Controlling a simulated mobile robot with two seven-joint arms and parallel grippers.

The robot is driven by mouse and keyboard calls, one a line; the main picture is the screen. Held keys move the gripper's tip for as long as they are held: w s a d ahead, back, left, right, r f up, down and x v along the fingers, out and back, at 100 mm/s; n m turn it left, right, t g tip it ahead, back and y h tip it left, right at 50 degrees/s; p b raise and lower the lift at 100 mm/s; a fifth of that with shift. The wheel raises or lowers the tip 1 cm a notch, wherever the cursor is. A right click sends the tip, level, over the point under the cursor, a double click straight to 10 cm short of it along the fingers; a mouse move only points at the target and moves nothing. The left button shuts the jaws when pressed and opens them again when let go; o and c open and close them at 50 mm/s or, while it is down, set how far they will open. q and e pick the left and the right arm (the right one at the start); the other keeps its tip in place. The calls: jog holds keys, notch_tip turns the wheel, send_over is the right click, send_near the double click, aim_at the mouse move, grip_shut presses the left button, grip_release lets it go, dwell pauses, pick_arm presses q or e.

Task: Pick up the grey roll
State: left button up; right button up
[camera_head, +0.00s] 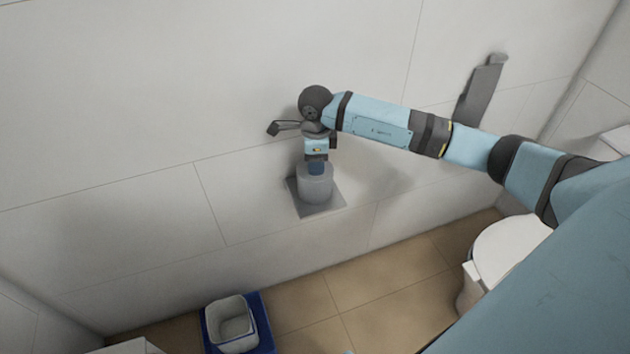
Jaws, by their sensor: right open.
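The grey roll (315,187) stands upright on a square grey holder plate (325,206) that juts from the tiled wall. My right gripper (316,168) points down at the top of the roll, with its blue-tipped end over or in the roll's upper opening. It is open. I cannot tell whether the fingers touch the roll, as the wrist hides part of this spot. My left gripper is not in view.
A pale bin (234,325) on a blue base (263,336) stands on the tan floor (370,285) at bottom left. A white round-lidded toilet (505,248) is at right. A grey bar (482,92) is fixed to the wall (110,100).

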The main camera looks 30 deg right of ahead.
aim_at(315, 181)
notch_tip(315, 181, down, 5)
jog(key=shift+w+f, duration=0.1)
grip_shut()
dwell(0.3)
